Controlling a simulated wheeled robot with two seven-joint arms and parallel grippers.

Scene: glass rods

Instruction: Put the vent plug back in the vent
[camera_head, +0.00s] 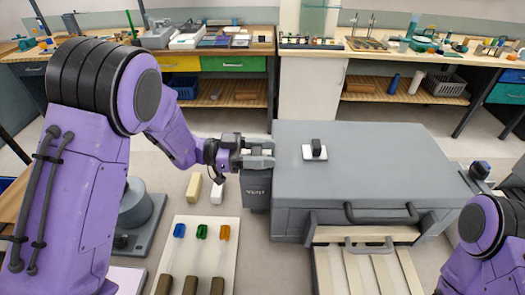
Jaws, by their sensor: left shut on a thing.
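A dark grey lettered bin (256,193) is just below the jaws. My right arm shows at lower right; its gripper is not in view.
A white board (196,250) with blue, green and orange pieces lies at the lower left of the unit. Yellowish and white blocks (194,187) lie behind it. The unit's front has a handle (382,218). Cluttered benches line the back.

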